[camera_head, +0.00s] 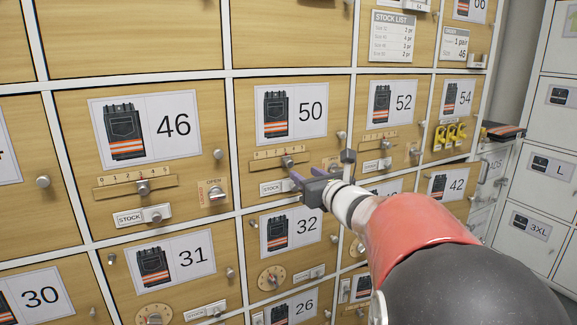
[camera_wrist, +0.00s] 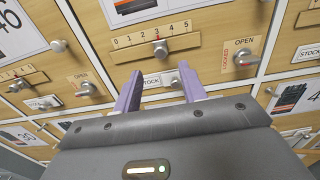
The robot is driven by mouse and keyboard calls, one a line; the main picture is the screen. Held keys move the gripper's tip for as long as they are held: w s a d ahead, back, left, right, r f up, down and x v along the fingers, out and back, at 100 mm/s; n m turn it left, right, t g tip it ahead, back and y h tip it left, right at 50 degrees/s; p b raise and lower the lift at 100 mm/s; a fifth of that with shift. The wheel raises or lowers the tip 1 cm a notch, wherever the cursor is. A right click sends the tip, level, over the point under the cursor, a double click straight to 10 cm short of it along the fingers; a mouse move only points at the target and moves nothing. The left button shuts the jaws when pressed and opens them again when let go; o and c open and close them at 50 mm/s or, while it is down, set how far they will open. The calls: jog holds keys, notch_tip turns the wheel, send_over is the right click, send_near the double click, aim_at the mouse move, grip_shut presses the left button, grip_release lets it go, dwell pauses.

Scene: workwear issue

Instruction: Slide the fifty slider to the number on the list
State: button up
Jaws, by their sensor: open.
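The fifty panel, a wooden door with a card marked 50 (camera_head: 311,111), is in the middle of the head view. Its slider knob (camera_head: 287,162) sits on a scale from 0 to 5. In the wrist view the slider knob (camera_wrist: 157,46) is at about 3, with a red mark there. The stock list (camera_head: 392,38) hangs at the upper right; its lines are too small to read surely. My gripper (camera_head: 305,176) is open and empty just below and right of the slider. In the wrist view the open fingertips (camera_wrist: 159,70) are below the knob, apart from it.
A STOCK plate with a small knob (camera_wrist: 174,82) lies below the slider, between the fingers. A LOCKED/OPEN turn knob (camera_wrist: 243,60) is to the right. Neighbouring doors have similar sliders, such as the 46 door's (camera_head: 143,187). Yellow tags (camera_head: 449,135) hang at right.

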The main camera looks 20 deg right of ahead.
aim_at(291, 164)
jog(key=w+p, duration=0.1)
jog(key=w, duration=0.6)
jog(key=shift+w+a, duration=0.1)
jog(key=shift+w, duration=0.3)
jog(key=shift+c, duration=0.3)
grip_shut()
